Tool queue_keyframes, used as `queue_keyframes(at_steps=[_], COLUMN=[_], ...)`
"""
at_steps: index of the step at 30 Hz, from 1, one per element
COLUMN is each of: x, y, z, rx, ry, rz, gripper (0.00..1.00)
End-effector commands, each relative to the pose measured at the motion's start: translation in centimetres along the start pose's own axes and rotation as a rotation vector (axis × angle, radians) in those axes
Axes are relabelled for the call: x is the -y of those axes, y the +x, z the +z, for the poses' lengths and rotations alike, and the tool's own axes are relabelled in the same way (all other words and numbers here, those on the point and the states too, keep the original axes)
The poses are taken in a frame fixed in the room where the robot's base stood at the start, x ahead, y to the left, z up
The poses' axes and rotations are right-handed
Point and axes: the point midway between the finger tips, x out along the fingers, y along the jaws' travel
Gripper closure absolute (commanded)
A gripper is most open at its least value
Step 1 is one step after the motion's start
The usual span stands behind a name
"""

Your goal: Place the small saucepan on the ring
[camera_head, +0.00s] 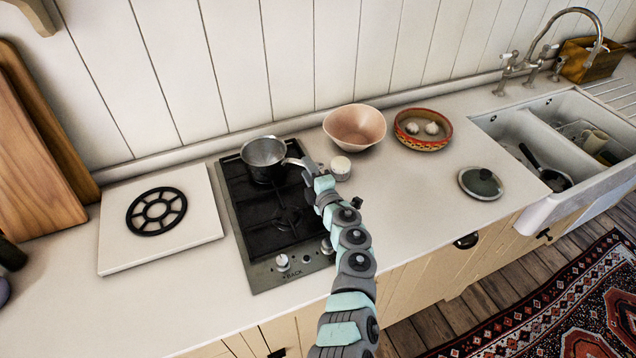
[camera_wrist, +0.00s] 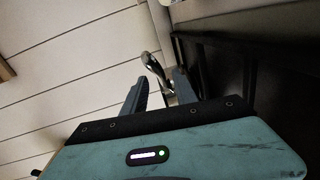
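The small metal saucepan (camera_head: 264,158) stands at the back of the black hob, its handle (camera_head: 296,162) pointing right toward my gripper. The black ring (camera_head: 157,231), a round spoked trivet, lies on a white board left of the hob. My gripper (camera_head: 309,172) is at the handle's end. In the wrist view my gripper's two fingers (camera_wrist: 160,78) stand apart, with the shiny handle (camera_wrist: 153,64) showing between their tips, nearer the right finger. Whether a finger touches it I cannot tell. The pan's body is mostly out of the wrist view.
The hob (camera_head: 252,240) has knobs along its front. A white-topped jar (camera_head: 340,166), a pink bowl (camera_head: 355,127) and a patterned dish (camera_head: 423,142) stand to the right. A lid (camera_head: 480,184) lies near the sink (camera_head: 540,118). Cutting boards (camera_head: 35,165) lean at the left.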

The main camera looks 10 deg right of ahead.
Motion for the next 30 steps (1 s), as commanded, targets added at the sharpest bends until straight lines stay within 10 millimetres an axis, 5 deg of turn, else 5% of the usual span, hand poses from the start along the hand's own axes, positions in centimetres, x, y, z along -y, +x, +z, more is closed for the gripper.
queue_keyframes(at_steps=[21,30], x=[-0.1,-0.2], y=[-7.0,-7.9], z=[0.0,-0.2], rx=[-0.001,-0.003], ry=[-0.005,-0.001], rz=[0.0,0.001], gripper=[0.66,0.66])
